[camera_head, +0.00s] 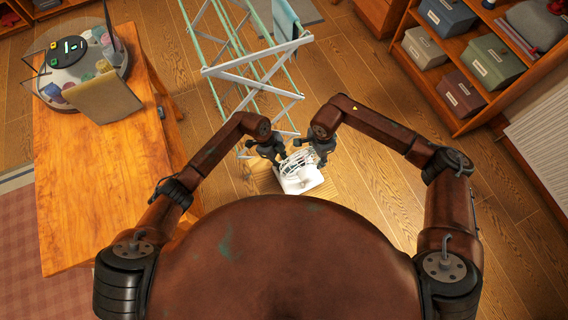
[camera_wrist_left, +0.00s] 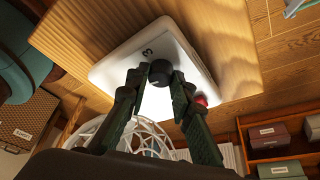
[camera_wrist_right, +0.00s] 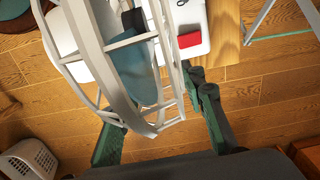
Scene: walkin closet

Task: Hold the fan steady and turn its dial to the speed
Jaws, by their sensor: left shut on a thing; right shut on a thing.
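The white fan (camera_head: 302,183) stands on a small wooden surface in front of me. Its wire cage (camera_wrist_right: 101,45) fills the middle of the right wrist view. My right gripper (camera_head: 322,148) is shut on the cage, with fingers on either side of its rim in the right wrist view (camera_wrist_right: 160,112). My left gripper (camera_head: 270,150) is at the fan's other side. In the left wrist view its fingertips are closed around the dark dial (camera_wrist_left: 160,70) on the white base (camera_wrist_left: 190,52). A "3" shows beside the dial. The dial's pointer cannot be made out.
A pale drying rack (camera_head: 255,70) stands just behind the fan. A wooden table (camera_head: 80,180) with a round organizer (camera_head: 85,60) is at the left. Shelves with boxes (camera_head: 455,92) are at the upper right. Bare floor lies right of the fan.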

